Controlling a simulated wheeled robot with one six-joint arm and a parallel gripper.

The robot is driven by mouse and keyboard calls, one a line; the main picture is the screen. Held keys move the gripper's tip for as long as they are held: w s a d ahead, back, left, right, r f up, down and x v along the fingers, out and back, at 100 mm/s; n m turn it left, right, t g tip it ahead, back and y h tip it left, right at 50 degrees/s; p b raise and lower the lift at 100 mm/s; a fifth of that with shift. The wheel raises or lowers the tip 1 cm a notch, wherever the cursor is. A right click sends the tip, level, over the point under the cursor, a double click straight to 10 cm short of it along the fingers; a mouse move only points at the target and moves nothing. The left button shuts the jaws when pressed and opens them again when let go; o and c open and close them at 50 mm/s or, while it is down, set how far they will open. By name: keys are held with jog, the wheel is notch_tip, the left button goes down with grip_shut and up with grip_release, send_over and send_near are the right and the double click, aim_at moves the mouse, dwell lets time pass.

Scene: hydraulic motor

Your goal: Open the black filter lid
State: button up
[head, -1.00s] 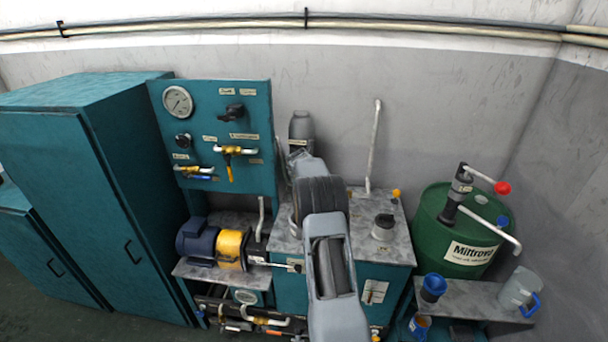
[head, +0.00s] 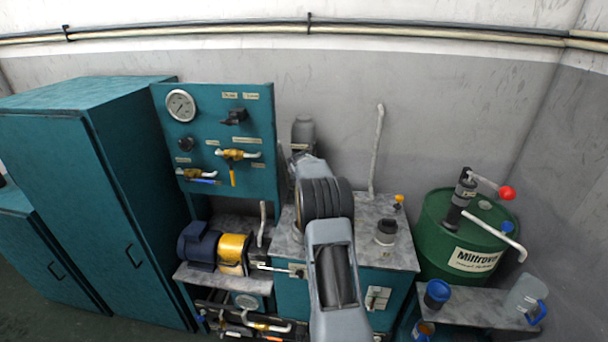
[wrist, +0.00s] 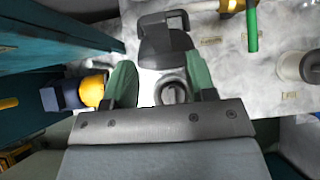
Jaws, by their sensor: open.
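The black filter lid (head: 386,226) sits on a short pale cylinder on the grey tank top, to the right of my arm in the head view. In the wrist view, the lid (wrist: 313,67) is at the far right edge, partly cut off, on its pale cylinder (wrist: 291,66). My gripper (wrist: 160,82) is open, its two green fingers apart, well to the left of the lid. A grey round fitting (wrist: 173,93) shows between the fingers, with a dark grey block just beyond. I cannot tell whether the fingers touch the fitting. My arm hides the gripper in the head view.
A teal gauge panel (head: 262,120) and a blue-and-yellow motor (head: 215,249) stand left of my arm. A pale upright pipe (head: 376,150) rises behind the tank top (head: 400,257). A green drum (head: 435,215) with a hand pump stands at right, behind a shelf with jugs.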

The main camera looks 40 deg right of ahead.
jog(key=b+v, duration=0.2)
jog(key=v, duration=0.9)
jog(key=shift+s+a+r, duration=0.15)
jog(key=shift+s+r, duration=0.05)
